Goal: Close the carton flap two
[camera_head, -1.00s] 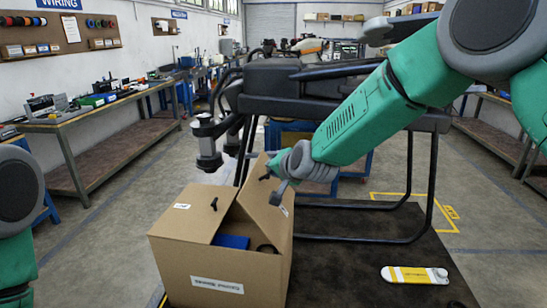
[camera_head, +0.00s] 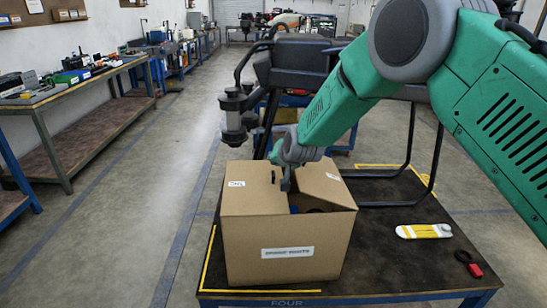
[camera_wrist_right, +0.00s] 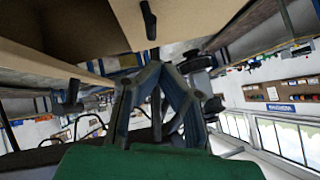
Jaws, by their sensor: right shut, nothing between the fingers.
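The carton (camera_head: 285,250) stands on the dark table top, with a white label on its front. Its left flap (camera_head: 245,200) lies nearly flat over the top. Its right flap (camera_head: 325,186) is tilted, with a gap at the front where something blue and something dark show. My right gripper (camera_head: 286,184) is shut and empty above the carton, between the flaps, close to the right flap; contact cannot be told. In the wrist view its fingers (camera_wrist_right: 155,75) meet below a cardboard panel (camera_wrist_right: 190,20) with a dark knob. My left gripper is out of view.
A black drone frame (camera_head: 300,65) stands behind the carton, its legs on the table (camera_head: 400,255). A yellow and white object (camera_head: 423,231) and a red and black item (camera_head: 468,262) lie at the right. Workbenches (camera_head: 80,85) line the left wall.

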